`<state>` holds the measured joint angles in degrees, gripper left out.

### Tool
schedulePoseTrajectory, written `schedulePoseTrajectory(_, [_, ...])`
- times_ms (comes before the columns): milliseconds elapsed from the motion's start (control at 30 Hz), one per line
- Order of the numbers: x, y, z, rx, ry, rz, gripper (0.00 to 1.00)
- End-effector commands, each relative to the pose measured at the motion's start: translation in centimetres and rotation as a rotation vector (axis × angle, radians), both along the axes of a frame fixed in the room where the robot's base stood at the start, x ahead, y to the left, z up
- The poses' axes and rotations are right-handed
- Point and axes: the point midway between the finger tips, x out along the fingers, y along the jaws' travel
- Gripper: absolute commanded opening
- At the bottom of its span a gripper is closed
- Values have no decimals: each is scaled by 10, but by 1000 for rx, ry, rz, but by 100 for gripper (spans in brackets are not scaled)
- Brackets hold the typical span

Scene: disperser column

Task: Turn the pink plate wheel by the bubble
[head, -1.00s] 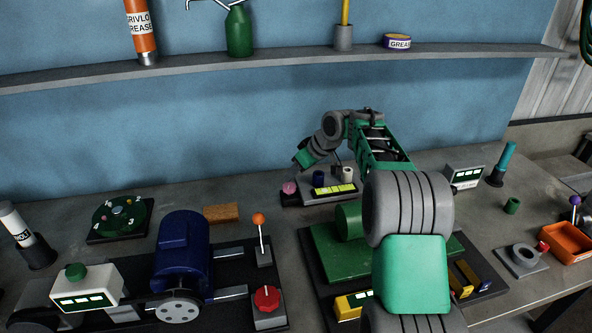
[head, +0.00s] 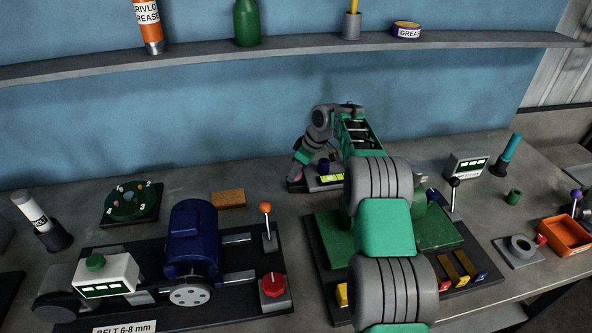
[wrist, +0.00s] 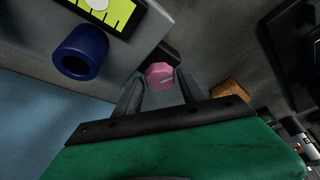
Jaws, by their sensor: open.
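The pink plate wheel (wrist: 159,75) shows in the wrist view as a small faceted knob with a pale mark. It lies between the tips of my open gripper (wrist: 160,82), one finger on each side; I cannot tell whether either finger touches it. In the head view my gripper (head: 299,168) points down at the left end of the small dark plate and mostly hides the wheel. The bubble level (head: 332,178) is a yellow-green strip with black marks to the right of my gripper; part of it also shows at the top of the wrist view (wrist: 108,10).
A dark blue cylinder (wrist: 81,50) stands close beside the bubble. An orange-brown block (head: 229,199) lies to the left on the bench. A blue motor (head: 192,240) and a red knob (head: 273,285) stand nearer at left. My arm covers much of the green machine (head: 436,226).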

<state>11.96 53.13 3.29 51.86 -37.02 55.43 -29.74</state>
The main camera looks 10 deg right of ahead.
Motion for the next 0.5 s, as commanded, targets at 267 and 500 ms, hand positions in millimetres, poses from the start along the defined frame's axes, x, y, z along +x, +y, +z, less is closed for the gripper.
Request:
schedulePoseTrajectory(267, [0, 1, 0, 0, 0, 1, 31])
schedulePoseTrajectory(500, [0, 1, 0, 0, 0, 1, 12])
